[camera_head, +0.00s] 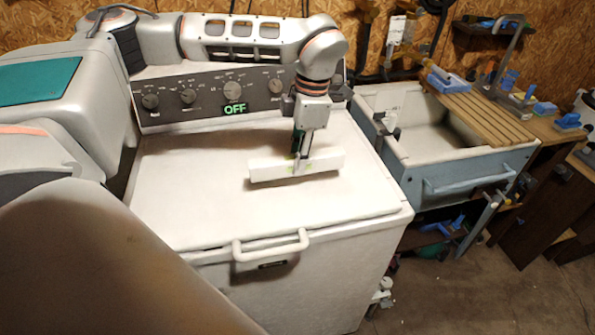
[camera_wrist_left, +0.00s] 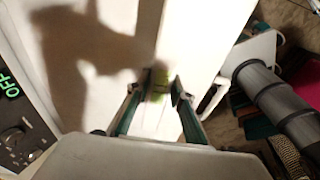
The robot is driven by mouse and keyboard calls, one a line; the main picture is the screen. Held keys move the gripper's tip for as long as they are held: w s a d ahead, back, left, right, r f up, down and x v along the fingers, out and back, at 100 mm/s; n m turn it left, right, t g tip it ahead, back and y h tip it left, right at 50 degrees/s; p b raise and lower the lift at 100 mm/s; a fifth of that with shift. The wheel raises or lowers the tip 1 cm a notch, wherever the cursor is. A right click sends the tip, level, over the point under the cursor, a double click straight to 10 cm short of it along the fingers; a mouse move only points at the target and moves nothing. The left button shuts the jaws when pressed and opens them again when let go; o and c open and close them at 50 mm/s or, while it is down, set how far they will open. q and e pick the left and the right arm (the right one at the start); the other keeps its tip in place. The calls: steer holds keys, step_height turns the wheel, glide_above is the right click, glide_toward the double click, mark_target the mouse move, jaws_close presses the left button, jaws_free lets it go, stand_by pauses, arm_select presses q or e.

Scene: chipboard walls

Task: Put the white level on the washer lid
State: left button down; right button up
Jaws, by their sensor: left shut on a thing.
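The white level (camera_head: 325,160) is a long white bar with green vials. It is over the right part of the white washer lid (camera_head: 190,195). My left gripper (camera_head: 300,165) comes down from above and is shut on the level near its middle. In the left wrist view the two fingers (camera_wrist_left: 155,108) are on either side of the level (camera_wrist_left: 160,80), by a yellow-green vial. I cannot tell whether the level touches the lid or is just above it. My right gripper is not in view.
The washer's control panel (camera_head: 215,95) with knobs and a green OFF display stands behind the lid. A white handle (camera_head: 270,245) is at the lid's front. A sink (camera_head: 425,135) with a wooden slatted board (camera_head: 480,115) stands to the right. The lid's left part is clear.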

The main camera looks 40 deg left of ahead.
arm_select(q)
steer(key=shift+f, duration=2.05)
steer(key=shift+f, duration=0.1)
steer(key=c, duration=1.8)
jaws_free()
steer(key=shift+o, duration=0.2)
steer(key=r, duration=0.4)
steer(key=w+r, duration=0.1)
steer(key=r, duration=0.3)
steer(key=d+r, duration=0.1)
steer(key=r, duration=0.3)
steer(key=shift+w+d, duration=0.1)
steer(key=shift+w, duration=0.05)
